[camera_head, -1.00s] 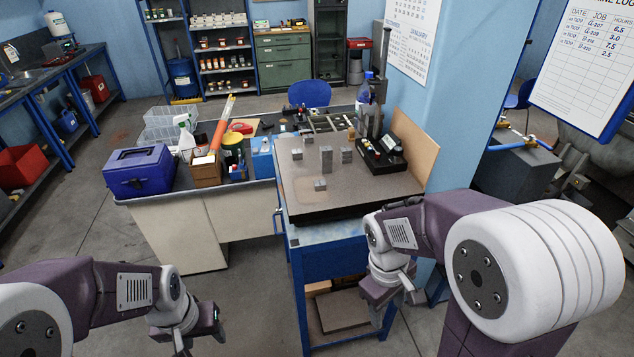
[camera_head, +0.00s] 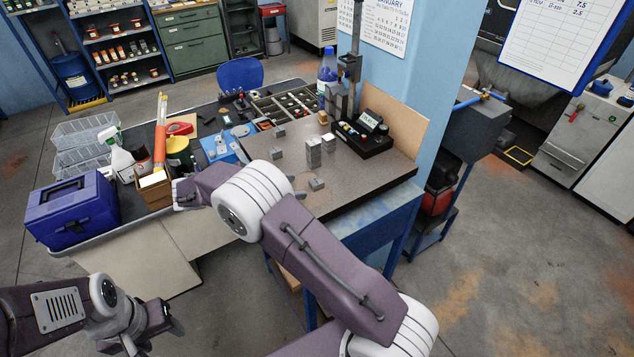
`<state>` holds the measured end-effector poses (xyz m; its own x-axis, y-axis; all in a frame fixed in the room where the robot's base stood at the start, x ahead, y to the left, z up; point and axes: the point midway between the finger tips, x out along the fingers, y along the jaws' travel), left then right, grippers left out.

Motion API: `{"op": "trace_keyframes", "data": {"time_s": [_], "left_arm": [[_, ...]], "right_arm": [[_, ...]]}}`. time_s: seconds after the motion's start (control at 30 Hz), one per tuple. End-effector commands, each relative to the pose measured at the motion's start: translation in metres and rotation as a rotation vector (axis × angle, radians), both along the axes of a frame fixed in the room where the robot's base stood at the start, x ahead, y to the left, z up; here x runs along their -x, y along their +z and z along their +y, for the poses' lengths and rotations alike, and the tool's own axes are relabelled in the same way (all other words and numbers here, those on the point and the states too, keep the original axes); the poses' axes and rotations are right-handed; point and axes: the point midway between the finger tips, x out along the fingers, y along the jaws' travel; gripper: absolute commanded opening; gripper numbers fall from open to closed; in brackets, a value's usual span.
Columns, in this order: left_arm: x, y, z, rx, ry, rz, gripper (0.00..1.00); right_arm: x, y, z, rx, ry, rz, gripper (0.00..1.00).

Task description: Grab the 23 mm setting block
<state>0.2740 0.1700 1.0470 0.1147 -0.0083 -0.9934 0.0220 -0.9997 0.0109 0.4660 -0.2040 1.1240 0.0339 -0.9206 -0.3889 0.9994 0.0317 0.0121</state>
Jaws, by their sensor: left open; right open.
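Several small grey metal blocks stand on the stone plate (camera_head: 365,178). A tall block (camera_head: 313,154) stands near the middle, with a shorter one (camera_head: 328,143) right behind it. Smaller ones are a low block (camera_head: 317,184) at the front, a block (camera_head: 276,153) at the left and a block (camera_head: 280,131) at the back. No size marks are readable, so I cannot tell which is 23 mm. My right gripper (camera_head: 184,195) is open, left of the plate near the bench, and partly hidden by its arm. My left gripper (camera_head: 158,322) is open and empty at the lower left, away from the blocks.
A blue toolbox (camera_head: 72,211), spray bottle (camera_head: 122,162) and brown box (camera_head: 153,188) crowd the bench left. My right arm crosses the plate's front left. The plate's right front is clear.

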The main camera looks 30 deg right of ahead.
Motion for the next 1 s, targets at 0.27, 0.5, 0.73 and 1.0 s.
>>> {"op": "trace_keyframes", "data": {"time_s": [0.27, 0.5, 0.73, 1.0], "left_arm": [[0.000, 0.009, 0.000, 0.000, 0.000, -0.001, 0.53], [0.000, 0.027, 0.000, 0.000, 0.001, -0.001, 0.53], [0.000, 0.028, 0.000, 0.000, 0.000, -0.001, 0.53], [0.000, 0.028, 0.000, 0.000, 0.001, 0.000, 0.53]], "right_arm": [[-0.001, -0.012, -0.030, -0.001, -0.002, 0.001, 0.53], [-0.005, -0.017, -0.060, 0.000, -0.006, 0.004, 0.53], [-0.006, -0.030, -0.079, -0.002, -0.002, 0.000, 0.53], [-0.006, -0.030, -0.079, -0.002, -0.002, 0.000, 0.19]]}}
